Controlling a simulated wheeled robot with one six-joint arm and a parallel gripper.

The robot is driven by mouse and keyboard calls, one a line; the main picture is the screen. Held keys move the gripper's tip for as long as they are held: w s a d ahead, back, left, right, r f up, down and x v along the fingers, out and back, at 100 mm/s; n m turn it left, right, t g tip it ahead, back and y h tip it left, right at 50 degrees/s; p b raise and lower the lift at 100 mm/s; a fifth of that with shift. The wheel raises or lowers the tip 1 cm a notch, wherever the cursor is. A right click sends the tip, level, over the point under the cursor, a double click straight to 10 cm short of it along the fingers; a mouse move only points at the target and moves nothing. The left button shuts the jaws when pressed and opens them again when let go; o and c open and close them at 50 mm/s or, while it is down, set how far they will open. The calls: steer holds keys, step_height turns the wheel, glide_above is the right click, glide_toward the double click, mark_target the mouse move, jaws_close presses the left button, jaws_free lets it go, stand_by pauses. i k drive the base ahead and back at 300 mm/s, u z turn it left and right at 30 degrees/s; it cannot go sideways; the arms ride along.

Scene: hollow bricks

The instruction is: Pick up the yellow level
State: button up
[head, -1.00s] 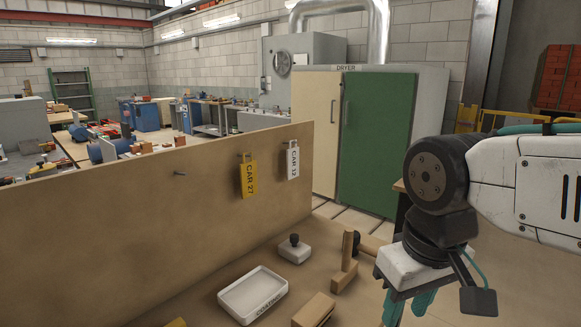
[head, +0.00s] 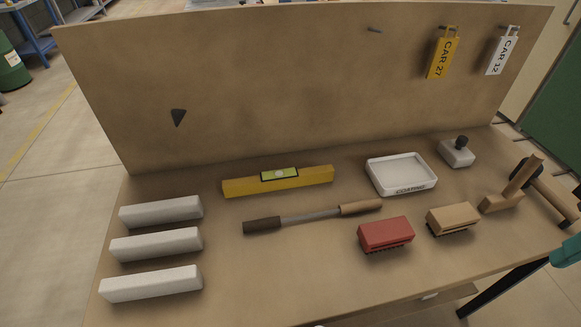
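The yellow level (head: 300,181) lies on the workbench near the foot of the back board, long side roughly left to right. A pale green vial window shows at its upper middle. Nothing lies on top of it. A teal part of my gripper (head: 566,251) shows at the right edge, far from the level and off the bench's right side. Its fingertips are mostly cut off by the frame, so its opening cannot be judged.
Three white bars (head: 155,245) lie left of the level. A wooden-handled tool (head: 310,215) lies just in front. A white tray (head: 400,174), red brush (head: 385,233), tan brush (head: 453,217), white stamp-like block (head: 457,152) and mallet (head: 515,187) lie right. The back board (head: 270,85) rises behind.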

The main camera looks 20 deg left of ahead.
mark_target(278, 179)
steer(key=k, duration=0.5)
steer(key=z, duration=1.95)
steer(key=i, duration=0.7)
steer(key=u, duration=3.35)
steer(key=i, duration=0.5)
steer(key=z, duration=0.05)
